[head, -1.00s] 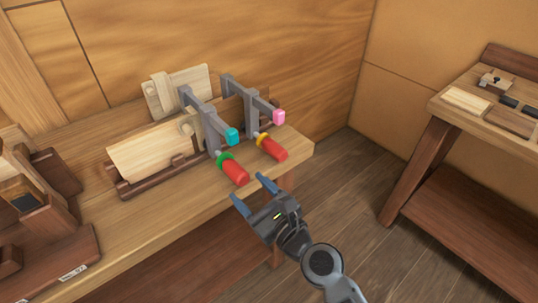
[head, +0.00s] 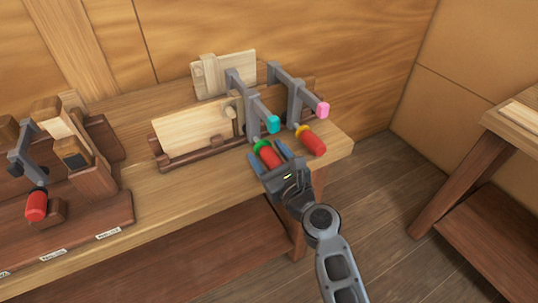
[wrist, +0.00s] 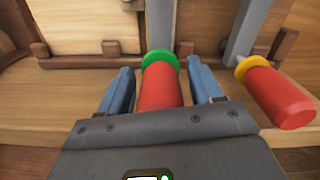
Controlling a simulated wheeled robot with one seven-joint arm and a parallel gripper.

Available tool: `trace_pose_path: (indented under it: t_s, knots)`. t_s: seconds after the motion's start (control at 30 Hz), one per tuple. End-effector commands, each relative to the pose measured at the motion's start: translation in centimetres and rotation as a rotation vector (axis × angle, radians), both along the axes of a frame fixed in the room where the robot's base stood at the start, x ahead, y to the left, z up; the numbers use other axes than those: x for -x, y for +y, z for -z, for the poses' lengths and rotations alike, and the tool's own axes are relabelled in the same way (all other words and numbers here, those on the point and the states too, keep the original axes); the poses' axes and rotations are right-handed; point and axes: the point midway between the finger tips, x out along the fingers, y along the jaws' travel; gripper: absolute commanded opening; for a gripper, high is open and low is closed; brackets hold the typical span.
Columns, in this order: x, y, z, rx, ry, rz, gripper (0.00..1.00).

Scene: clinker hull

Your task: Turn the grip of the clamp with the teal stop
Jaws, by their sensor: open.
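A second clamp with a pink stop (head: 322,110) has a red grip (head: 312,141) with a yellow collar close to the right; in the wrist view this grip (wrist: 280,97) is beside my right finger. A wooden rack with a red-handled clamp (head: 36,205) stands left.

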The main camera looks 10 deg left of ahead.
Motion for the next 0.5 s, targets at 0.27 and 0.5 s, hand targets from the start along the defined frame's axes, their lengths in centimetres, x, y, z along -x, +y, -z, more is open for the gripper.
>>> trace_pose_path:
  t_s: [0.27,0.5]
  knots:
    - [0.0,-0.03,-0.03,0.0,0.0,0.001,0.51]
    - [0.01,-0.04,-0.03,0.0,0.0,0.001,0.28]
